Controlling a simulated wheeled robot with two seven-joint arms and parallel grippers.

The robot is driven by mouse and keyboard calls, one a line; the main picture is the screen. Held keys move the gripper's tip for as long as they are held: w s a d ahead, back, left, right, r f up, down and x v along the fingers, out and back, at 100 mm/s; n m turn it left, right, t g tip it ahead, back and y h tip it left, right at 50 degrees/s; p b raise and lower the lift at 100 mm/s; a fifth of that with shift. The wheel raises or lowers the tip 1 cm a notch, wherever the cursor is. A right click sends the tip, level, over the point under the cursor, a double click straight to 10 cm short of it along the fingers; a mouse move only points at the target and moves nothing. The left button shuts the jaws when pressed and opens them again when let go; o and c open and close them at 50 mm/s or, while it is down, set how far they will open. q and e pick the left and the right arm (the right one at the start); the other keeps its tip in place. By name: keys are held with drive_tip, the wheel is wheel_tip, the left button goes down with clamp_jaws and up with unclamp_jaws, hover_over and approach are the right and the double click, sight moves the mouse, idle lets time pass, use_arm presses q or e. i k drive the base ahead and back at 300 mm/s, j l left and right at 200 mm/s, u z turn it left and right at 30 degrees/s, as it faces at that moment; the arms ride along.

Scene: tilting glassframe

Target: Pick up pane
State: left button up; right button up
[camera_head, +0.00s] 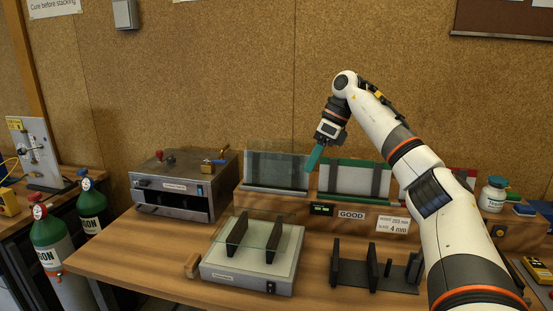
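A clear glass pane (259,235) lies across two black uprights on the grey box with a white top at the front. Another glass pane (276,173) stands upright in the left slot of the wooden rack at the back, against a grey backing with dark strips. My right gripper (315,157) reaches in from the right and points down at the right edge of this slot. A teal strip shows at its tip; whether it is a finger or something held is unclear. The finger gap cannot be seen. My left gripper is out of view.
A green-edged panel (355,180) fills the rack's second slot, partly behind my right arm. A black stand (371,270) is at front right. A grey metal unit (183,187) stands at left. Bare tabletop (150,246) shows at front left. Green gas bottles (50,247) stand beyond it.

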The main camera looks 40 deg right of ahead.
sight(271, 164)
drive_tip(key=i+l, duration=0.65)
drive_tip(key=l, duration=0.3)
drive_tip(key=i+l, duration=0.35)
drive_tip(key=l, duration=0.1)
